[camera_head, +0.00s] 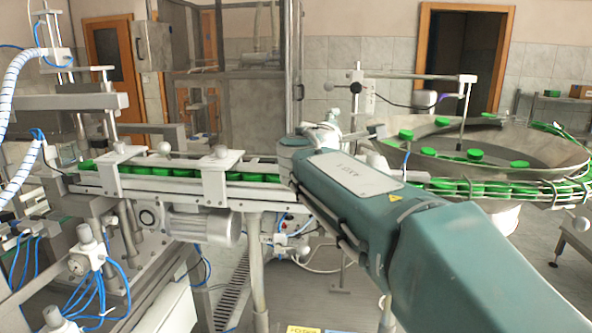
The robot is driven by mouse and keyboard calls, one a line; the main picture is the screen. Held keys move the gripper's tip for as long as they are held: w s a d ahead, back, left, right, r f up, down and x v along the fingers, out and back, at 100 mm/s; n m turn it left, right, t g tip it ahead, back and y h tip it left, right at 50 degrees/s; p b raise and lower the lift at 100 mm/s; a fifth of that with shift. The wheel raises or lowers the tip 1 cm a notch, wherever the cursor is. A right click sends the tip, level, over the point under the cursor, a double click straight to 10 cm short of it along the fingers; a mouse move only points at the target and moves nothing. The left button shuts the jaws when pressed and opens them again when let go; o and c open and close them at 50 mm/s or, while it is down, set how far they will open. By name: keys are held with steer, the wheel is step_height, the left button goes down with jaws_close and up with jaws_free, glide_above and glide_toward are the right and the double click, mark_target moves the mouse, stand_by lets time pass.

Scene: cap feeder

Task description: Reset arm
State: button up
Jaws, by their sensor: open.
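My arm (395,215) reaches from the lower right corner up to the middle of the picture, with a teal housing and a pale label plate. Its far joint (296,146) appears in front of the conveyor's right end. Pale grey parts show just behind that joint. My gripper cannot be made out; the arm appears to hide it. Whether the arm touches the machine cannot be told from this view.
A conveyor (178,184) carrying green caps (163,175) runs across the left and middle. A round steel bowl feeder (560,160) with several green caps stands at right. Behind is a glass-panelled enclosure (252,85). Bare floor shows at lower middle.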

steer(key=s+d+f+m+g+y, duration=0.1)
steer(key=s+d+f+m+g, duration=0.35)
steer(key=s+f, duration=0.45)
steer(key=s+d+f+m+g+y, duration=0.1)
steer(key=s+d+f+m+g, duration=0.2)
steer(key=s+d+f+m, duration=0.55)
steer(key=s+a+f+m+g+y, duration=0.2)
steer(key=s+f, duration=0.3)
steer(key=s, duration=0.4)
steer(key=s+a+f+m+g+y, duration=0.1)
steer(key=s+a+f+m+y, duration=0.1)
steer(key=s+f, duration=0.4)
steer(key=s+a+y, duration=0.1)
steer(key=s+a, duration=0.1)
steer(key=shift+s+a+f+g, duration=0.25)
steer(key=shift+s+f+g, duration=0.05)
steer(key=shift+s+g, duration=0.05)
